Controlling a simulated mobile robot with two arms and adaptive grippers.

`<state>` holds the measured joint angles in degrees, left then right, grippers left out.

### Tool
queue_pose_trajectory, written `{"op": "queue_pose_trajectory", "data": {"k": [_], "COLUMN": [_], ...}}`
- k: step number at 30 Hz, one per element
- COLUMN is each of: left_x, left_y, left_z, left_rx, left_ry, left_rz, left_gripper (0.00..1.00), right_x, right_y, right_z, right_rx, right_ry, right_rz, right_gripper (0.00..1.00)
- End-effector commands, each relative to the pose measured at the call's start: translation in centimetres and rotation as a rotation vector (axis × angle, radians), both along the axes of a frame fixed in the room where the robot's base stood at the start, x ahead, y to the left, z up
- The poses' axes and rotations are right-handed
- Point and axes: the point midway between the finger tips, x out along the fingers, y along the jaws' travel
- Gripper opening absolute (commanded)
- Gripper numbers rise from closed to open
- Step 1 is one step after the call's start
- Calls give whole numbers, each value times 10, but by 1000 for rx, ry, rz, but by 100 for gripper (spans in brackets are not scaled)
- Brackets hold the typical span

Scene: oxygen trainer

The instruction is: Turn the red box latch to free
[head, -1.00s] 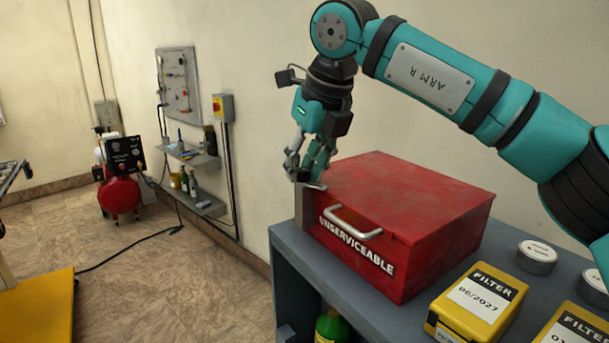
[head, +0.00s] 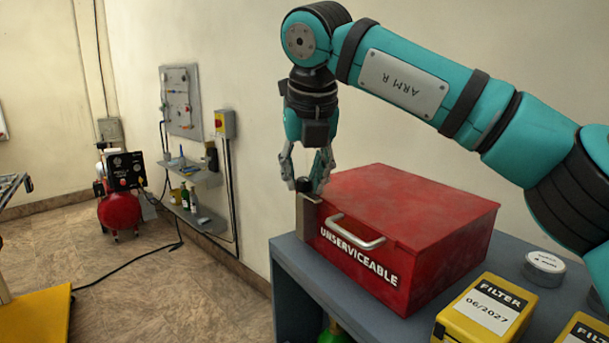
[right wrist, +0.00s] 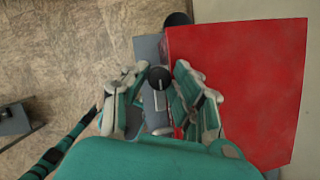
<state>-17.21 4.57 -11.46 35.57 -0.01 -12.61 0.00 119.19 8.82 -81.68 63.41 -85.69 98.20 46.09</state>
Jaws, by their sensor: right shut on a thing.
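The red box (head: 400,215), marked UNSERVICEABLE, sits closed on a grey-blue cabinet top with a silver handle on its front. The latch (head: 304,185) is at the box's left end, with a black knob above a grey upright block; its knob also shows in the right wrist view (right wrist: 159,78). My right gripper (head: 306,178) points down over the latch, its fingers on either side of the knob and shut on it. In the right wrist view the right gripper (right wrist: 158,85) frames the knob, and a metal strip lies below it. My left gripper is not in view.
Yellow filter boxes (head: 484,310) and a round tin (head: 543,266) stand right of the red box on the cabinet top (head: 330,275). A wall is close behind the box. Open floor (head: 180,295) lies to the left.

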Motion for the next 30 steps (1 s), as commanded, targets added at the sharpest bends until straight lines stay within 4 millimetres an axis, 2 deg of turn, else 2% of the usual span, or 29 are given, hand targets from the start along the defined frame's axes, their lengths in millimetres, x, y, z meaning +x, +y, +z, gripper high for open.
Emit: {"op": "queue_pose_trajectory", "data": {"k": [7,8,12,13,23,26,30], "left_x": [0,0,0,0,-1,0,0], "left_y": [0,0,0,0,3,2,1], "left_z": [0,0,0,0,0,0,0], "left_rx": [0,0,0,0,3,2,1], "left_ry": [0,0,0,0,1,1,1], "left_rz": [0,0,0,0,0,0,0], "left_gripper": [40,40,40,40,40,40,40], "right_x": [0,0,0,0,-2,-7,-17], "right_y": [0,0,0,0,0,-1,-2], "right_z": [-1,-1,-1,-1,5,17,44], "right_rx": [-1,-1,0,0,1,0,1], "right_ry": [3,3,3,2,0,-2,-3], "right_rz": [-2,-2,-1,-1,0,0,-1], "right_gripper": [0,27,45,47,47,47,47]}}
